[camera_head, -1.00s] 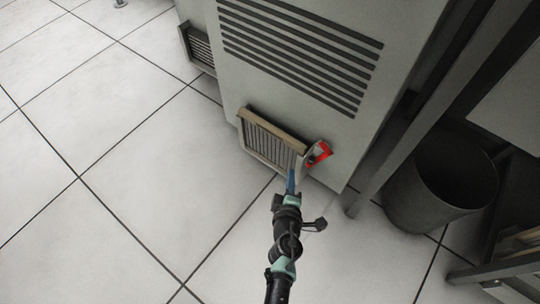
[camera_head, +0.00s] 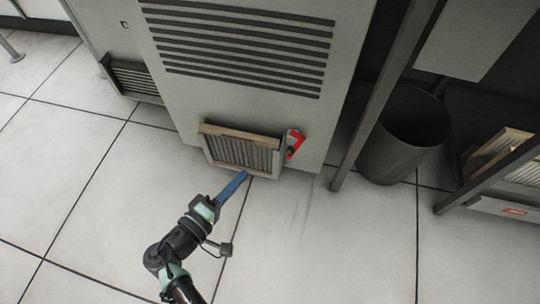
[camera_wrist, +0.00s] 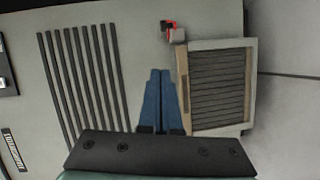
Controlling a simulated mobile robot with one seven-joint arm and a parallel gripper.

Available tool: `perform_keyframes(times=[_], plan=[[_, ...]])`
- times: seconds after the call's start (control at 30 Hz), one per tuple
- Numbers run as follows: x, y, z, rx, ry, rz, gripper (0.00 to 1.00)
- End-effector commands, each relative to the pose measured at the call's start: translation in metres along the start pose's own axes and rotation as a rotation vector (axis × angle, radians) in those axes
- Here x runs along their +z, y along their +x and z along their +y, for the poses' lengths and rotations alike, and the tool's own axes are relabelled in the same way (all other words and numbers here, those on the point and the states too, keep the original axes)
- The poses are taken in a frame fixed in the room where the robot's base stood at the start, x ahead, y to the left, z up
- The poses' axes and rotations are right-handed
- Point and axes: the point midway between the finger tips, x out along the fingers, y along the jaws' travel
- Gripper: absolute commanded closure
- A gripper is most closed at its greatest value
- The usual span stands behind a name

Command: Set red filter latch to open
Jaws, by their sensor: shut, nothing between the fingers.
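The red filter latch (camera_head: 293,144) is on the lower front of the grey cabinet, just right of the framed filter (camera_head: 243,152). In the wrist view the latch (camera_wrist: 169,28) shows small, beyond the fingertips and beside the filter frame (camera_wrist: 219,47). My gripper (camera_head: 241,178) has blue fingers and is in front of the filter's lower edge, apart from the latch and to its lower left in the head view. In the wrist view the two fingers (camera_wrist: 160,76) lie side by side, shut and empty. The latch's exact setting is too small to tell.
The grey cabinet (camera_head: 220,95) has dark vent slots above the filter. A grey bin (camera_head: 404,140) stands to the right behind a metal post (camera_head: 372,115). A shelf with boxes is at far right. The tiled floor (camera_head: 300,250) in front is clear.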

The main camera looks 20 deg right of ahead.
Motion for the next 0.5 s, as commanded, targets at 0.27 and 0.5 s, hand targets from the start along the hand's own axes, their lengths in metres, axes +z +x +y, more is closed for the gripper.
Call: perform_keyframes(times=[0.27,0.5], plan=[[0.002,0.057,-0.006,0.0,0.002,-0.004,1.0],[0.01,0.101,-0.005,-0.001,-0.001,-0.003,1.0]])
